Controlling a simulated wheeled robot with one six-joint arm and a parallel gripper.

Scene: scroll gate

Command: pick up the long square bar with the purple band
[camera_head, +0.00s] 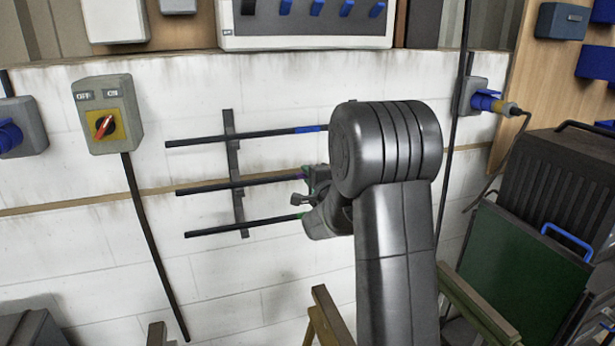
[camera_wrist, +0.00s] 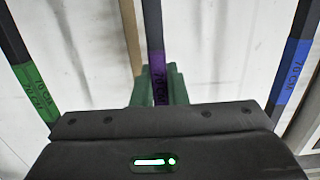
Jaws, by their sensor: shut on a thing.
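The long square bar with the purple band (camera_head: 238,184) is the middle one of three dark bars at the white wall. The jaws are partly hidden behind my arm. The bar with the blue band (camera_head: 250,136) lies above it, and the bar with the green band (camera_head: 240,227) lies below; both are apart from the jaws.
A dark upright rack (camera_head: 233,165) on the wall crosses the bars left of my gripper. A grey switch box (camera_head: 107,113) with a hanging cable is at the left. A dark case (camera_head: 550,180) and a green panel (camera_head: 520,265) stand at the right.

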